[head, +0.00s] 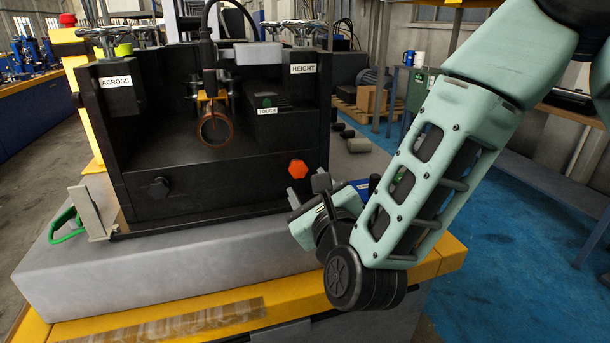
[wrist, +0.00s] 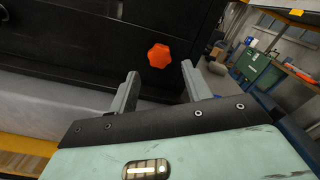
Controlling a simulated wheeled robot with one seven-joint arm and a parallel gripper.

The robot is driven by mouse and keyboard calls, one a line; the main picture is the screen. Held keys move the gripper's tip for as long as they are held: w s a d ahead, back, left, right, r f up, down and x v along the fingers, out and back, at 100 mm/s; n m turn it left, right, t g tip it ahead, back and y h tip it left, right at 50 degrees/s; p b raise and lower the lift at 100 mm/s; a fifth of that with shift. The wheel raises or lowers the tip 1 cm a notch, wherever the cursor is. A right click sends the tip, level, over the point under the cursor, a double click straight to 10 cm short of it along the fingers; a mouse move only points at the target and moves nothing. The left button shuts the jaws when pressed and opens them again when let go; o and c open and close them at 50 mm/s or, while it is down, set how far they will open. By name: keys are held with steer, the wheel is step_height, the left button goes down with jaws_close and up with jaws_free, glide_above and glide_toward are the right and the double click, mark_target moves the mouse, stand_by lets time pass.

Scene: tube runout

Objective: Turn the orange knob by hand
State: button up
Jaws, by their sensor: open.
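The orange knob (head: 298,168) is on the lower right of the black machine's front face. It also shows in the wrist view (wrist: 159,56), beyond the fingertips and roughly between them. My gripper (head: 312,188) is just below and right of the knob in the head view. In the wrist view my gripper (wrist: 160,78) has its two fingers wide apart with nothing between them. The knob appears clear of both fingers.
A black knob (head: 159,188) is on the same face at left. A copper-coloured ring (head: 215,128) hangs inside the machine. Handwheels (head: 110,36) top it. The grey slab (head: 200,277) and yellow table edge (head: 453,255) lie below. A green-handled part (head: 66,224) is at left.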

mark_target(300, 172)
steer(key=p+x, duration=0.1)
steer(key=x, duration=0.3)
steer(key=shift+r+p, duration=0.15)
steer(key=shift+p, duration=0.2)
steer(key=shift+w+a, duration=0.15)
steer(key=shift+w, duration=0.15)
steer(key=shift+f, duration=0.2)
steer(key=shift+b, duration=0.45)
steer(key=c, duration=0.8)
